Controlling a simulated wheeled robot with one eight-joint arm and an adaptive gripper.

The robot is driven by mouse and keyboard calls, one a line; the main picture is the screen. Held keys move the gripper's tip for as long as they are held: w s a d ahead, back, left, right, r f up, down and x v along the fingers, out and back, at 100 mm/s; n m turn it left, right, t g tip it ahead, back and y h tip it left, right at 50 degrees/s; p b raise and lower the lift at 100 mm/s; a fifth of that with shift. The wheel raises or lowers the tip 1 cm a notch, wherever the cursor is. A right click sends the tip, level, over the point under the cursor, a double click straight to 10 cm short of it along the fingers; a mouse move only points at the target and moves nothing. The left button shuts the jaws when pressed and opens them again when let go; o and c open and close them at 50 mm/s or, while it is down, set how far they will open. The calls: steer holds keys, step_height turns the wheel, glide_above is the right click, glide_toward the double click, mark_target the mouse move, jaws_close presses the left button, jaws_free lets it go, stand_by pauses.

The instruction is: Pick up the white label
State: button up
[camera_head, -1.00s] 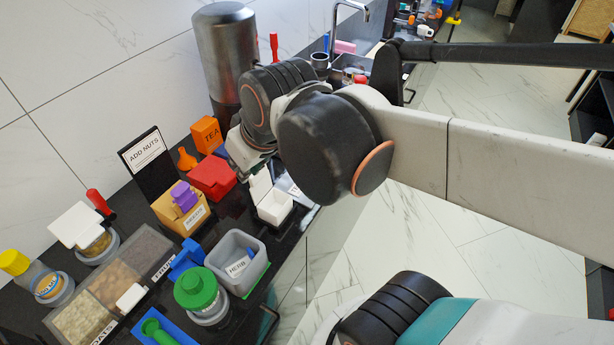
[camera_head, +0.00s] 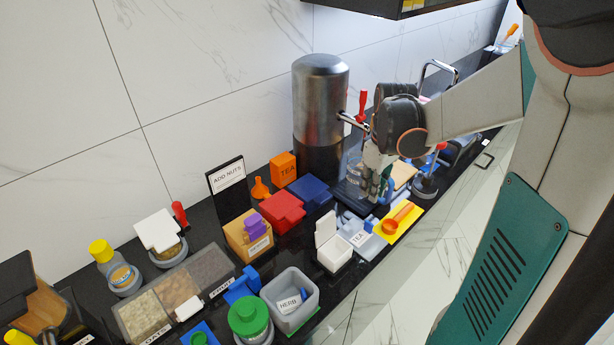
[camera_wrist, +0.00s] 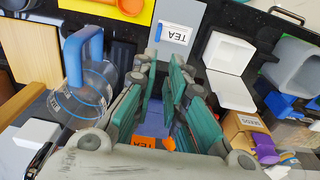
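A white label reading TEA (camera_head: 358,238) lies on a grey-blue holder beside the open white box. It also shows in the wrist view (camera_wrist: 176,35), beyond my fingertips. Another white label reading HERB (camera_head: 289,304) lies in the grey bin (camera_head: 312,314). My gripper (camera_head: 374,190) is over the counter near the steel dispenser, behind the TEA label and apart from it. In the wrist view my gripper (camera_wrist: 165,66) has its green-padded fingers apart, with nothing between them.
The steel dispenser (camera_head: 320,105), a clear jug with a blue handle (camera_wrist: 83,92) and the open white box (camera_head: 333,252) stand close by. A yellow tray (camera_head: 399,222) holds an orange scoop. Red and blue blocks, an orange TEA box (camera_head: 283,168) and several containers crowd the counter.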

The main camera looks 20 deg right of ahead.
mark_target(370, 225)
steer(key=shift+g, duration=0.3)
steer(key=f+b, duration=0.1)
steer(key=f, duration=0.2)
steer(key=d+f, duration=0.1)
steer(key=f, duration=0.2)
steer(key=s+f+b, duration=0.1)
steer(key=f, duration=0.2)
steer(key=shift+d+f+b, duration=0.2)
steer(key=shift+f+b, duration=0.1)
steer(key=shift+f, duration=0.05)
steer(key=shift+w+a+f+b, duration=0.15)
steer(key=shift+f+b, duration=1.05)
steer(key=shift+f, duration=1.5)
steer(key=shift+r, duration=0.1)
jaws_close()
steer(key=shift+r, duration=0.1)
step_height(370, 225, up, 21)
steer(key=p, duration=0.7)
steer(key=shift+r+p, duration=1.25)
steer(key=shift+r, duration=0.3)
